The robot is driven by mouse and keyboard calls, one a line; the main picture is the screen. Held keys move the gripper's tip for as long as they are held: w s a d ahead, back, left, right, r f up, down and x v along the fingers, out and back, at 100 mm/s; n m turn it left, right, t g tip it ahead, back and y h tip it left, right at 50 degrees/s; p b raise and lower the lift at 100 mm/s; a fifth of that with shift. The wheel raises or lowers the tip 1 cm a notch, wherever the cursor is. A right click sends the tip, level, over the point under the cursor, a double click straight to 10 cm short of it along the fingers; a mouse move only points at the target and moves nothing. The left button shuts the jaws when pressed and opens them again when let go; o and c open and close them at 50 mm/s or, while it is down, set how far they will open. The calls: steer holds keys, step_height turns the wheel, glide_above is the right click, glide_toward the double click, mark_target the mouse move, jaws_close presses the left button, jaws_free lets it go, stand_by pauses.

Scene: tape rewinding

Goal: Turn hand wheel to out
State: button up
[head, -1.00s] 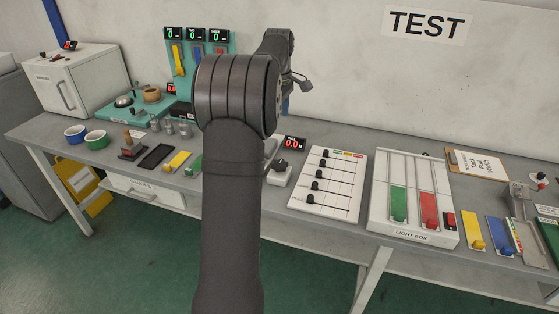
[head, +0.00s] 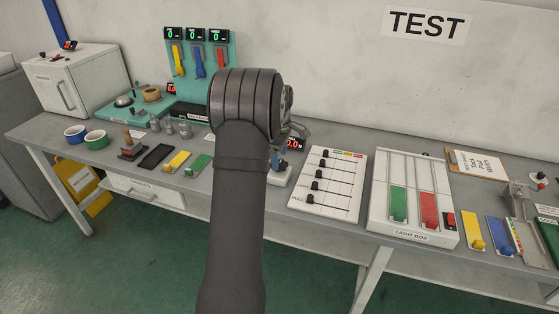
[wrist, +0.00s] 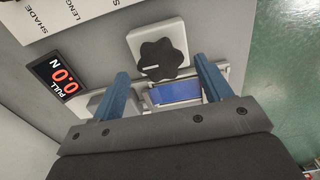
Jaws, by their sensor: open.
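The hand wheel is a black lobed knob (wrist: 160,60) with a white mark, on a white block (wrist: 150,35) in the wrist view. In the head view the white block shows just right of my arm (head: 281,178). My gripper (wrist: 162,78) is open, with its two blue fingers pointing toward the wheel, one to each side and apart from it. The fingertips are near the wheel's lower edge in the wrist view. A blue and white piece (wrist: 175,92) lies between the fingers. In the head view my arm hides most of the gripper.
Green and yellow pieces (head: 198,165) lie to the left. The bench edge is near.

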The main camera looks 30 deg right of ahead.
steer(key=shift+f, duration=1.1)
steer(key=c, duration=1)
steer(key=shift+o, duration=0.2)
